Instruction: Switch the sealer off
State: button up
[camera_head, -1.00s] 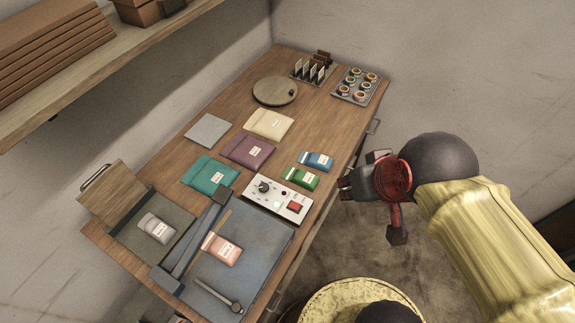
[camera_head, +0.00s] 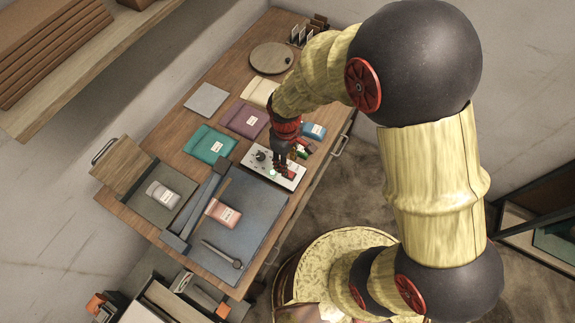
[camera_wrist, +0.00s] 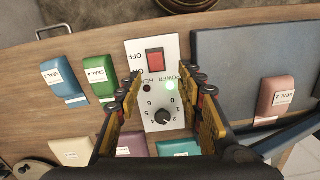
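The sealer's white control panel (camera_head: 247,160) sits on the table at the back right of its blue-grey bed (camera_head: 250,240). In the wrist view, the panel (camera_wrist: 143,48) carries a red rocker switch (camera_wrist: 155,62) with OFF and ON labels at its side. The green POWER light (camera_wrist: 170,87) is lit; the HEAT light (camera_wrist: 146,88) is dark. A black dial (camera_wrist: 162,116) has numbers around it. My gripper (camera_wrist: 163,82) is open and empty above the panel, one finger on either side of it. In the head view, my gripper (camera_head: 281,165) partly hides the panel.
Green (camera_wrist: 101,76) and blue (camera_wrist: 62,78) pouches lie left of the panel in the wrist view. A pink pouch (camera_head: 223,212) and a dark-handled tool (camera_head: 222,254) lie on the sealer bed. Purple (camera_head: 245,120) and teal (camera_head: 210,144) pouches lie behind.

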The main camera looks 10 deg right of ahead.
jog(key=shift+w+a+r+n, duration=0.15)
jog(key=shift+w+n, duration=0.25)
jog(key=shift+n, duration=0.1)
jog(key=shift+f, duration=0.3)
jog(key=shift+f+b, duration=0.4)
jog(key=shift+f, duration=3.1)
jog(key=shift+c, duration=0.2)
grip_shut()
